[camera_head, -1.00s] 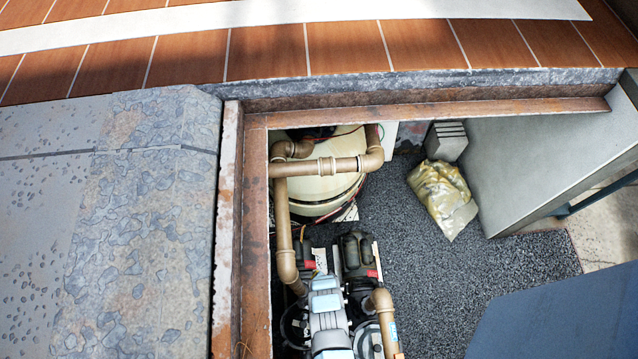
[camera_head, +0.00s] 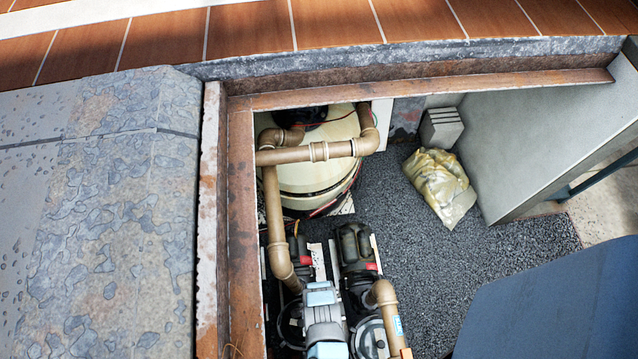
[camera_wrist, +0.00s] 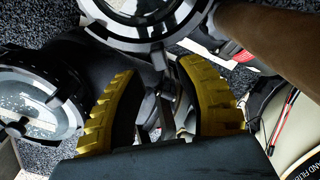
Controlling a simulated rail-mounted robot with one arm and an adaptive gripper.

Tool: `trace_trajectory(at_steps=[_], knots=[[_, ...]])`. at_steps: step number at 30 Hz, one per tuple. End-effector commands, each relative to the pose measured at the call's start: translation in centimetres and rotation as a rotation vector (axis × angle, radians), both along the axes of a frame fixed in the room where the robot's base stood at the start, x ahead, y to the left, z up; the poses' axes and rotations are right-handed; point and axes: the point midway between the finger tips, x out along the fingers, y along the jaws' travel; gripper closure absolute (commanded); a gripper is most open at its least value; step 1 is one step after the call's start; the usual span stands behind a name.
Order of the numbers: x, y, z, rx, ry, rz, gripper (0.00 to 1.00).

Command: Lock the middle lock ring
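In the wrist view two lock rings with clear lids and dark, silvery-edged rims show. One lock ring (camera_wrist: 150,20) is at the top centre, just beyond my fingertips, cut off by the frame. Another lock ring (camera_wrist: 32,105) is at the left, beside my left finger. I cannot tell which is the middle one. My gripper (camera_wrist: 158,72) has two yellow ridged fingers standing apart, with a tab of the top ring in line with the gap. In the head view a clear-lidded ring (camera_head: 373,338) shows partly at the bottom; my gripper is hidden there.
A brown pipe (camera_head: 275,225) runs along the pit's left side, and another pipe (camera_head: 384,305) rises beside the ring. A dark pump motor (camera_head: 353,245) and a cream tank (camera_head: 315,178) stand behind. The rusty pit frame (camera_head: 243,250) borders the left. Gravel (camera_head: 430,260) lies open at right.

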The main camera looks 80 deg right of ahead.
Motion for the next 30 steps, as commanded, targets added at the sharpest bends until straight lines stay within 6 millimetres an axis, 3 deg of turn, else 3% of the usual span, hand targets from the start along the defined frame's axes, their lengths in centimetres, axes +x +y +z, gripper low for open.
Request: trace_trajectory(at_steps=[17, 30], knots=[[-0.1, 0.2, -5.8, 0.003, 0.002, 0.0, 0.64], [0.0, 0.1, -5.4, 0.0, 0.0, 0.001, 0.64]])
